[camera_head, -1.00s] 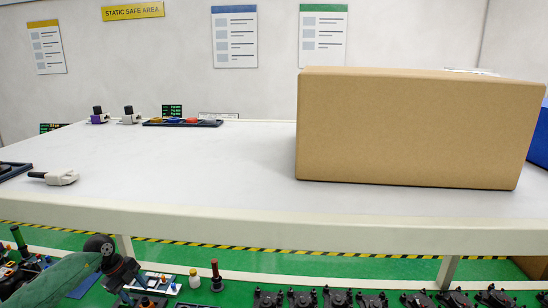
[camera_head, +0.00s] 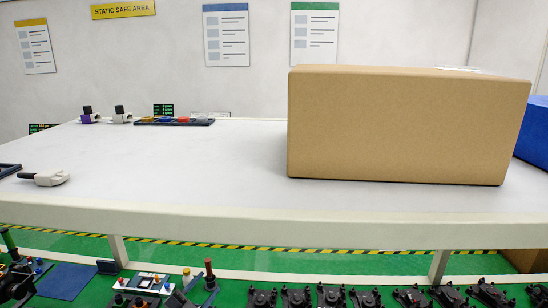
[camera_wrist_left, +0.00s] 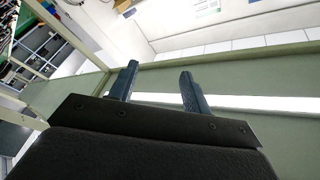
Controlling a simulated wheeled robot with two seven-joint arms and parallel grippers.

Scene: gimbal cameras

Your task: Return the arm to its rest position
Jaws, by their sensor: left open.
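My left gripper (camera_head: 194,291) shows only in small part at the bottom edge of the head view, below the front edge of the white table (camera_head: 200,222). In the left wrist view its two dark fingers (camera_wrist_left: 159,69) stand apart with nothing between them. The rest of my left arm is out of the head view. My right gripper is in neither view.
A large cardboard box (camera_head: 400,125) stands on the table's right half. A dark tray (camera_head: 174,122) of coloured parts is at the back. Several tools and parts lie below the table's front edge.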

